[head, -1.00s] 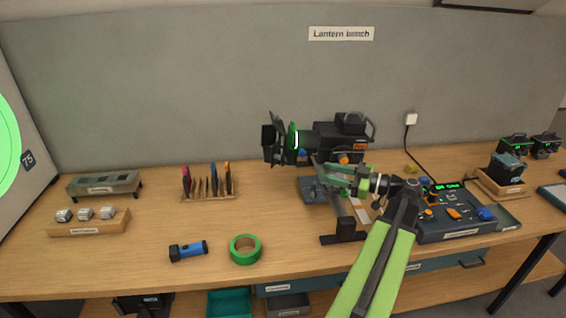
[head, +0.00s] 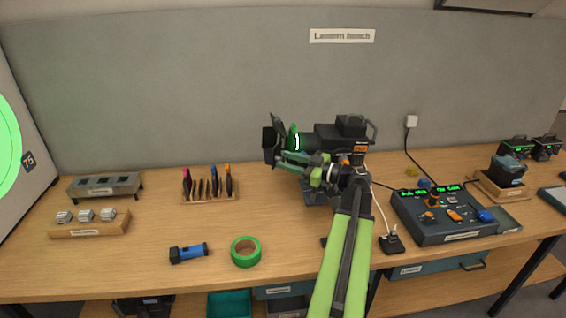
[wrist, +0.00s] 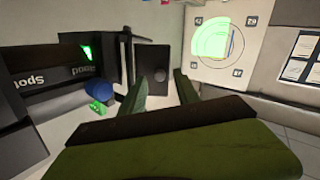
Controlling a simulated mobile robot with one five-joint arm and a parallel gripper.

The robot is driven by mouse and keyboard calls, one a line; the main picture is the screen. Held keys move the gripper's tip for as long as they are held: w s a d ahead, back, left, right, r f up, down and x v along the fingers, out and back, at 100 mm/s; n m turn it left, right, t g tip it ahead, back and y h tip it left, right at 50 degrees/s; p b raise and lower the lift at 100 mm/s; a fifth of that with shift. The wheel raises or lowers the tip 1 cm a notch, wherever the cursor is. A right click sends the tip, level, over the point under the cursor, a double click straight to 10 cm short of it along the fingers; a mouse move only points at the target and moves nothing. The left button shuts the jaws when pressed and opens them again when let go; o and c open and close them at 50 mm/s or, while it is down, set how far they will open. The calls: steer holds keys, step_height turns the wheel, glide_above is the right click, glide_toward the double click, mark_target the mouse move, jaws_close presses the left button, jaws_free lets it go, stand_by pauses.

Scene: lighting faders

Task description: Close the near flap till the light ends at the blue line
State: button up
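The black stage lantern (head: 340,136) stands on the bench, lit green at its front, with dark flaps (head: 277,128) at its left end. In the wrist view a dark flap (wrist: 153,52) with a round spot is just beyond my fingertips. I cannot tell whether they touch it. My gripper (head: 279,158) is beside the front of the lantern; in the wrist view its two fingers (wrist: 160,88) are apart with nothing clearly held. The light patch (wrist: 210,40) is green on the pale screen (wrist: 238,70).
A control desk (head: 445,215) stands right of my arm. A tool rack (head: 208,190), a blue torch (head: 188,252) and a roll of green tape (head: 245,251) lie to the left.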

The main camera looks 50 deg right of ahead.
steer(key=shift+w+a, duration=0.15)
steer(key=shift+w, duration=0.45)
steer(key=shift+c, duration=0.2)
jaws_close()
steer(key=shift+w+a+r+m+h, duration=0.15)
steer(key=shift+a+m+h, duration=0.45)
steer(key=shift+m+h, duration=0.3)
steer(key=shift+w+m+h, duration=0.2)
steer(key=shift+m+h, duration=0.3)
steer(key=shift+h, duration=0.4)
steer(key=shift+d, duration=0.1)
